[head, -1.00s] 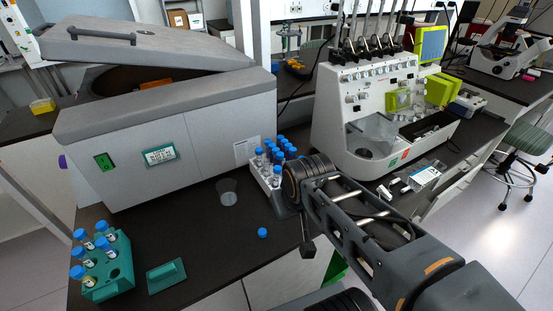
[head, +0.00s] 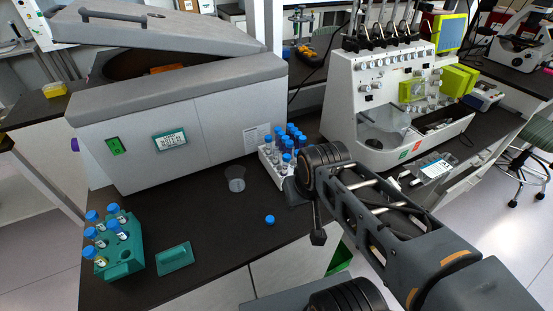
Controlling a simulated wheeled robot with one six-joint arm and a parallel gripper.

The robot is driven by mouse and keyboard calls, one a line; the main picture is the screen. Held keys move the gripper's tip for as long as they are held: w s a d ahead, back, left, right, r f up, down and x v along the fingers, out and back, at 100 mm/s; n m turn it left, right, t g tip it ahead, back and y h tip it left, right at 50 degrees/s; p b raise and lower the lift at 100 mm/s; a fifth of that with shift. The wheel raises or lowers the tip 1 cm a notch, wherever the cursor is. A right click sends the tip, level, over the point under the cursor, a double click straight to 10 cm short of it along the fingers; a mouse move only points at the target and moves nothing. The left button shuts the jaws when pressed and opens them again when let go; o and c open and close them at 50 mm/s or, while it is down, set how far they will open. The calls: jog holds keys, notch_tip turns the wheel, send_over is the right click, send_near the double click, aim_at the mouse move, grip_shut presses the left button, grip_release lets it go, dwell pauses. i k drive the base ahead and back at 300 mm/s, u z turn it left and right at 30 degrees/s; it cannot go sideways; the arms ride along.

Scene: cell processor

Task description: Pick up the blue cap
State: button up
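A small blue cap (head: 269,220) lies alone on the black bench top near its front edge, right of the flat green block. My gripper (head: 316,236) points down to the right of the cap, apart from it, near the bench's front edge. It is dark and seen from behind my wrist. Its fingers are largely hidden, so I cannot see whether it is open or shut. The cap is not in it.
A green rack (head: 122,257) with blue-capped tubes and a flat green block (head: 174,259) are at left. A clear cup (head: 236,183) stands behind the cap. A white rack (head: 268,163) of blue-capped tubes is close to my wrist. A grey centrifuge (head: 150,120) and a white processor (head: 350,98) stand behind.

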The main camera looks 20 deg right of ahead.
aim_at(270, 219)
jog(key=z, duration=0.05)
jog(key=k, duration=1)
jog(key=z, duration=1.15)
jog(key=i, duration=0.95)
jog(key=u, duration=2.55)
